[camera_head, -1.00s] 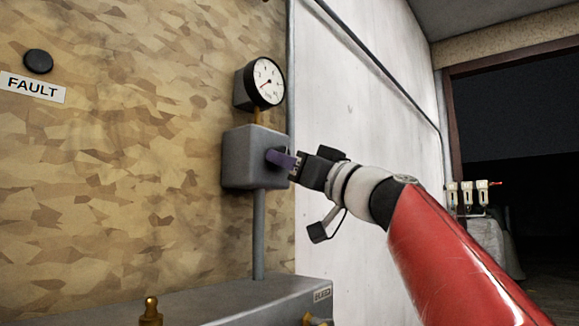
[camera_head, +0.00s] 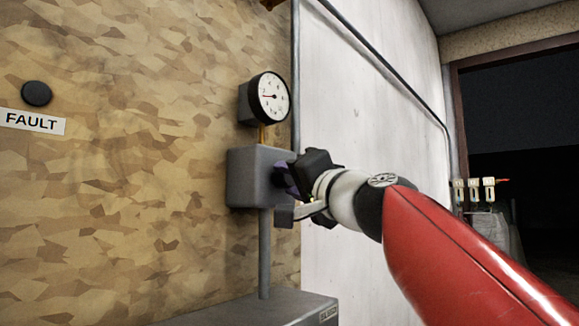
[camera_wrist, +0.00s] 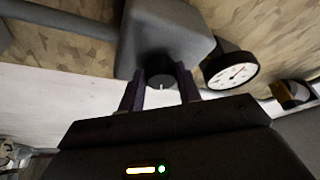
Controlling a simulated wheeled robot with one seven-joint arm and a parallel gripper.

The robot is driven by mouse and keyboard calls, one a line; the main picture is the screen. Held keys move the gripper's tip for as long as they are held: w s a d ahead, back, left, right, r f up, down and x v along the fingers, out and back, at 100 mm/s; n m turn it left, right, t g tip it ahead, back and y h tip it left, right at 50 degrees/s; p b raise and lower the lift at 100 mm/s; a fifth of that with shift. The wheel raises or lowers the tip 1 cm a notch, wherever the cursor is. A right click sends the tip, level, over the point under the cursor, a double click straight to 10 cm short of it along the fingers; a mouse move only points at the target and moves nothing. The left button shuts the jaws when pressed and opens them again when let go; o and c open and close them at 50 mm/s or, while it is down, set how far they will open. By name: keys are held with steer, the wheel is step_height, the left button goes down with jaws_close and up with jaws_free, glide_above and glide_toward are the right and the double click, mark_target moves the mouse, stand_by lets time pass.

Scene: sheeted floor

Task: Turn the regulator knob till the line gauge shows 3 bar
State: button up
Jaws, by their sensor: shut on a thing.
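The regulator is a grey box (camera_head: 248,178) on the patterned wall, with a dark round knob (camera_wrist: 160,74) on its face. The line gauge (camera_head: 270,97) is a round white dial with a black rim above the box. Its red needle points left; the numbers are too small to read. The gauge also shows in the wrist view (camera_wrist: 232,72), right of the knob. My gripper (camera_wrist: 159,82) has its purple fingers on either side of the knob and is shut on it. In the head view my gripper (camera_head: 284,178) hides the knob.
A black round button (camera_head: 37,93) sits above a FAULT label (camera_head: 33,122) at the left. A grey cabinet top (camera_head: 285,308) lies below the regulator. A conduit (camera_head: 297,75) runs beside the gauge. A dark doorway opens at the right.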

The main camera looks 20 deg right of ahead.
steer(key=shift+r+m+h+p, duration=0.1)
steer(key=shift+m+h+p, duration=0.3)
steer(key=shift+m+p, duration=0.25)
steer(key=o, duration=1)
steer(key=shift+c, duration=0.2)
steer(key=shift+s, duration=0.1)
steer(key=b+v, duration=0.2)
steer(key=v, duration=0.5)
steer(key=shift+s, duration=0.35)
steer(key=shift+d, duration=0.1)
